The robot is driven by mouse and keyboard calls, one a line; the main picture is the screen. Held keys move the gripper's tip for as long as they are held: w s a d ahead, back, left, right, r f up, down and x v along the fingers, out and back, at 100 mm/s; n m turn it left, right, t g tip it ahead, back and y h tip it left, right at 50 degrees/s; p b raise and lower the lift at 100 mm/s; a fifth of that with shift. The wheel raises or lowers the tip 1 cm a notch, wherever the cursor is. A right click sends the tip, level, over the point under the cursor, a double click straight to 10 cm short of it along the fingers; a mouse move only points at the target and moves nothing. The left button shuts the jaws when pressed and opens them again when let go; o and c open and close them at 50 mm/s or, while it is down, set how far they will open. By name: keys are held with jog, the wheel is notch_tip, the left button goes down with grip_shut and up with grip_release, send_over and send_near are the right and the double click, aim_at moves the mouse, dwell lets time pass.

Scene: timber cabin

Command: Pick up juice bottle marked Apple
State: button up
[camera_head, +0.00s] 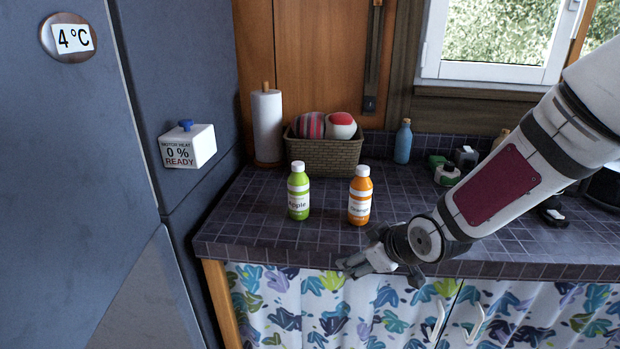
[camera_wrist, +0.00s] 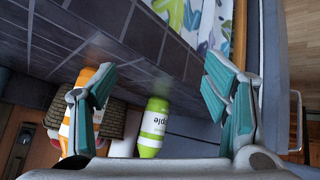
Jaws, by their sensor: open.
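The green Apple juice bottle (camera_head: 298,192) stands upright on the tiled counter, left of the orange bottle. It also shows in the wrist view (camera_wrist: 153,128), between my fingers and beyond them. The orange bottle, labelled Orange (camera_head: 360,196), stands upright to its right; in the wrist view (camera_wrist: 80,105) it is partly hidden behind one finger.
A wicker basket (camera_head: 325,153) with two round items and a paper towel roll (camera_head: 267,125) stand behind the bottles. A blue bottle (camera_head: 403,142) is at the back. A grey fridge (camera_head: 90,180) borders the counter's left. The tiled counter (camera_head: 250,235) is clear before the Apple bottle.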

aim_at(304, 188)
jog(key=w+a+y, duration=0.1)
jog(key=a, duration=0.1)
jog(key=w+a+t+y, duration=0.1)
jog(key=a, duration=0.1)
jog(key=w+a+y, duration=0.1)
jog(key=y, duration=0.1)
jog(key=shift+a+t, duration=0.4)
jog(key=shift+w+a+r+t+y, duration=0.4)
jog(key=shift+w+r+t+y, duration=0.1)
jog(key=shift+r+y, duration=0.1)
jog(key=shift+w+a+r+t+y, duration=0.4)
jog(key=shift+r+t+y, duration=0.1)
jog(key=shift+r, duration=0.1)
jog(key=r+t, duration=0.1)
jog(key=w+r+m+t, duration=0.1)
jog(key=w+r+y, duration=0.1)
jog(key=r, duration=0.1)
jog(key=shift+d+m+t+p, duration=0.2)
jog(key=shift+m+t+p, duration=0.1)
jog(key=shift+m+t, duration=0.1)
jog(key=x, duration=1.3)
jog(key=shift+w+a+b, duration=0.1)
jog(key=shift+w+b, duration=0.2)
jog(key=c, duration=1.5)
jog(key=shift+r, duration=0.2)
